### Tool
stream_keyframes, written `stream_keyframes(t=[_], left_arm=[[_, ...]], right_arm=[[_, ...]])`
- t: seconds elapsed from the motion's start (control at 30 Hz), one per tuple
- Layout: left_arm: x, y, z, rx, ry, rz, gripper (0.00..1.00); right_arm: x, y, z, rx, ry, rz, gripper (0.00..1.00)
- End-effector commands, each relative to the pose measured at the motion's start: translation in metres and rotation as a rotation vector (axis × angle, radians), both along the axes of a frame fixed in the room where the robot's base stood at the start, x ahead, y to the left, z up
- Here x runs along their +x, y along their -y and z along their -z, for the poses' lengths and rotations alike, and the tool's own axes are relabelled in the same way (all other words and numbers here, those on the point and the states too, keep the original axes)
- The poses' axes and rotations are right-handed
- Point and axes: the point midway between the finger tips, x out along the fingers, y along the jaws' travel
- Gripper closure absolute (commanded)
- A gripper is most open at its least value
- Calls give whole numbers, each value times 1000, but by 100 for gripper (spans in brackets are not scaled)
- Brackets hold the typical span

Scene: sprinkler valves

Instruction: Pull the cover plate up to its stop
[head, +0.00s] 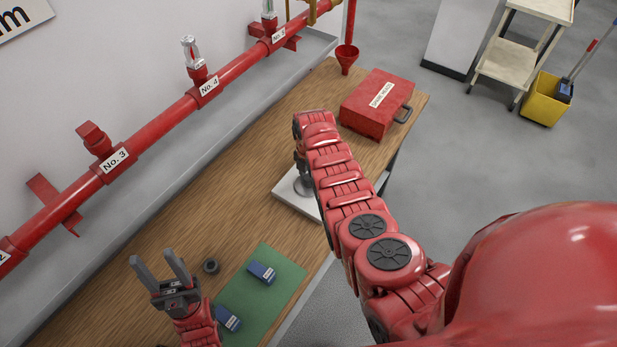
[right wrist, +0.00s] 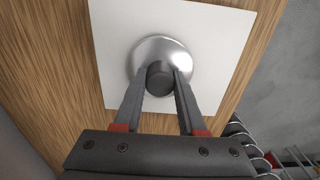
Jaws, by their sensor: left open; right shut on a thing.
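A round, shiny silver cover plate (right wrist: 148,55) sits over a white board (right wrist: 215,30), with a dark cylindrical knob (right wrist: 160,78) at its middle. My right gripper (right wrist: 162,74) is shut on this knob, one finger on each side. In the head view my right arm hides most of the cover plate and gripper; the white board (head: 288,198) shows on the table beside the arm. I cannot tell how high the plate stands above the board. My left gripper (head: 160,262) is open and empty over the near left part of the table.
A red pipe (head: 150,125) with labelled valves runs along the wall.

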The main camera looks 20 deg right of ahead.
Motion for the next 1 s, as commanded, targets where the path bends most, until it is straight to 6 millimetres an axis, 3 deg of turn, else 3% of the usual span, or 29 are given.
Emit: stream_keyframes(t=[0.27,0.63,0.93,0.97,1.0], left_arm=[[0,0,0,0,0,0,50],[0,0,-7,0,0,0,50],[0,0,-7,0,0,0,50],[0,0,-7,0,0,0,50],[0,0,-7,0,0,0,50]], right_arm=[[0,0,-1,1,-1,0,100],[1,0,-30,0,2,0,100],[2,1,-33,-1,6,2,100],[2,0,-33,-1,6,2,56],[2,1,-33,-1,6,1,49]])
